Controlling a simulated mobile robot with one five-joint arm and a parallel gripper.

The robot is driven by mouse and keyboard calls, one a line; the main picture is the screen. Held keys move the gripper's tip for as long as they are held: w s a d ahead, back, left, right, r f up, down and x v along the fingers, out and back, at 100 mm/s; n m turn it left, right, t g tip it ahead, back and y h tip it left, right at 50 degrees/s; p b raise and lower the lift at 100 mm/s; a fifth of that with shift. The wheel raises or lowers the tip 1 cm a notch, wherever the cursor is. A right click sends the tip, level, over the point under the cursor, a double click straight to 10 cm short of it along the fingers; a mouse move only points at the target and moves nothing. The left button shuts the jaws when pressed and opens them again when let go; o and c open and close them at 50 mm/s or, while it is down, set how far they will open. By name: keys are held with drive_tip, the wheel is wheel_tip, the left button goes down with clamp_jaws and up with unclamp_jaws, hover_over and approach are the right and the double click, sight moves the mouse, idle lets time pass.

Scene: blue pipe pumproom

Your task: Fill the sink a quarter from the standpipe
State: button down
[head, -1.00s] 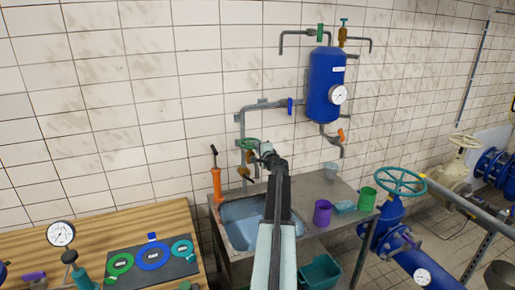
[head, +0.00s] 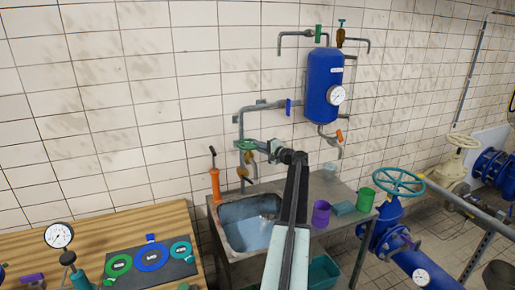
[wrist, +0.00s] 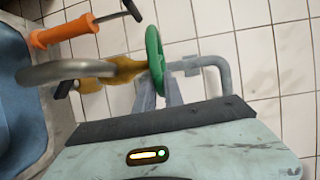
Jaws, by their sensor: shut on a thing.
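The steel sink (head: 222,236) is set in the bench, with bluish water (head: 248,232) inside; I cannot read its depth exactly. A pale patch shows on the water at the right, but no clear stream is visible. The standpipe's green handwheel (head: 245,144) is on the wall above the sink. In the wrist view the same handwheel (wrist: 155,58) is seen edge-on, with a brass body (wrist: 124,70) and a curved grey spout (wrist: 65,70) to its left. My gripper (head: 266,147) is at the wheel's right side, its fingers (wrist: 158,92) shut on the rim.
An orange hand pump (head: 214,184) stands at the sink's back left. A blue tank (head: 322,85) hangs above. A wooden table (head: 60,250) is at the left.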

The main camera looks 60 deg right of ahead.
drive_tip(key=shift+d+n+y, duration=0.3)
drive_tip(key=shift+n+y, duration=0.3)
drive_tip(key=shift+y, duration=0.3)
drive_tip(key=c, duration=1.5)
unclamp_jaws()
drive_tip(key=shift+o, duration=0.2)
drive_tip(key=s, duration=0.7)
drive_tip(key=shift+s+a+r, duration=0.2)
drive_tip(key=shift+s+a, duration=0.15)
drive_tip(key=shift+a, duration=0.05)
